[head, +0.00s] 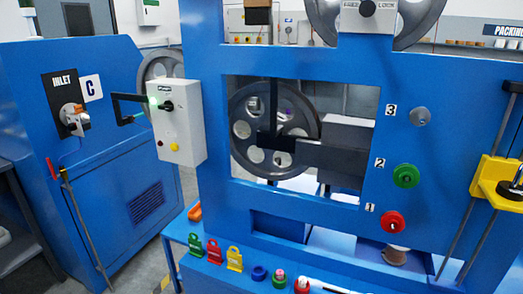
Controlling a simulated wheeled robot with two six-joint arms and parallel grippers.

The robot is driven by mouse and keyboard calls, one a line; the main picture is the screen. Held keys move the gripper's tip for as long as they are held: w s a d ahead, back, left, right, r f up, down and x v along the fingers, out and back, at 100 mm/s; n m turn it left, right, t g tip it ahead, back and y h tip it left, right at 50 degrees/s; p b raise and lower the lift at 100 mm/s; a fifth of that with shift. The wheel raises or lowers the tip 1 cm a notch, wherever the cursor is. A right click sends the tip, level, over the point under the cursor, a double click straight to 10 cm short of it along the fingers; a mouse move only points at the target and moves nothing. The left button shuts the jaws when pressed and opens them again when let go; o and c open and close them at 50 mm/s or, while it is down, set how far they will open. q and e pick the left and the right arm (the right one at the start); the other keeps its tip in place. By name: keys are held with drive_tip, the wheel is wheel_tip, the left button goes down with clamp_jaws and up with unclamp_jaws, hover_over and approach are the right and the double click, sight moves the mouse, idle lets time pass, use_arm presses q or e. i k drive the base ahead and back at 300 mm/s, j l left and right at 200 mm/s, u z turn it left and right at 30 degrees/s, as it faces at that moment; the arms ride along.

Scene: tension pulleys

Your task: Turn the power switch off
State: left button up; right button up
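A light grey control box (178,135) is mounted at the left edge of the blue machine frame. Neither of my grippers shows in the head view, and nothing is seen touching the switch. The exact position of the switch is hard to read.
A black bracket (128,97) juts out left of the box. The blue machine frame (300,50) holds a spoked pulley (270,130) behind its opening. A blue inlet cabinet (95,150) stands left. Coloured tags (214,250) and small parts line the front ledge.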

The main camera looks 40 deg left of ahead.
sight(168, 106)
drive_tip(key=u, duration=1.8)
